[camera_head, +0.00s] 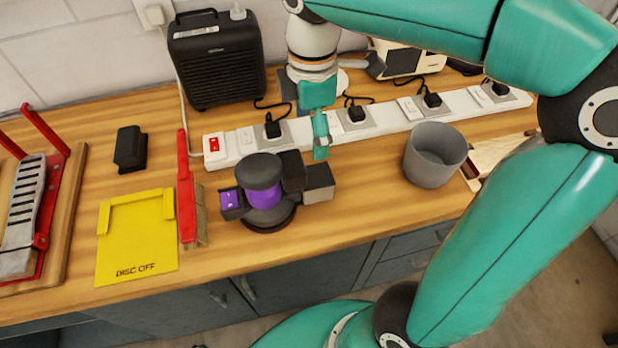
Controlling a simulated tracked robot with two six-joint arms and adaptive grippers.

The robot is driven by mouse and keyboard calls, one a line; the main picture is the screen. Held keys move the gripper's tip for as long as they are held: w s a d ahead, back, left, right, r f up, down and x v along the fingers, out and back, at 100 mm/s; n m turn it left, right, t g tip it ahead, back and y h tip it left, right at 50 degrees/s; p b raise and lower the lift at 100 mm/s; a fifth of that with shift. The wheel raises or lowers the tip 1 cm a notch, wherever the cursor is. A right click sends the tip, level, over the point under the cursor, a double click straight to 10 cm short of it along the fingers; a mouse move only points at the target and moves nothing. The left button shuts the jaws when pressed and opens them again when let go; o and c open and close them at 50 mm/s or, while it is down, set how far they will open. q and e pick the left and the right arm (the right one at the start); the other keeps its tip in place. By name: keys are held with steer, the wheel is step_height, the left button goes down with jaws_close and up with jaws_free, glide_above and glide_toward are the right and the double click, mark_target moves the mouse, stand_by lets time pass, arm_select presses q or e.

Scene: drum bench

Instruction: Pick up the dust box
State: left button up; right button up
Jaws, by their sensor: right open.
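A dark sander with a purple band (263,192) stands on the bench at the centre. A grey-brown box (319,183) sits at its right side, touching or attached to it. A small loose black box (130,149) lies farther left. I cannot tell for certain which of these boxes is the dust box. My right gripper (320,132) points down in front of the power strip, just behind and above the sander's right side. It is open with nothing seen in it, and apart from both boxes. My left gripper is not in view.
A long white power strip (381,124) with plugs runs behind. A grey cup (434,155) stands right of the sander. A red brush (186,190), a yellow "DISC OFF" plate (137,240) and a red-framed tool (30,205) lie left. A black heater-like unit (215,60) stands behind.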

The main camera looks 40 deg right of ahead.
mark_target(314, 174)
steer(key=f, duration=0.8)
steer(key=shift+s+d+f, duration=0.25)
steer(key=shift+d+f, duration=0.05)
steer(key=shift+d, duration=0.05)
steer(key=shift+f, duration=2.7)
steer(key=shift+r, duration=0.1)
steer(key=c, duration=1.1)
steer(key=shift+w, duration=0.15)
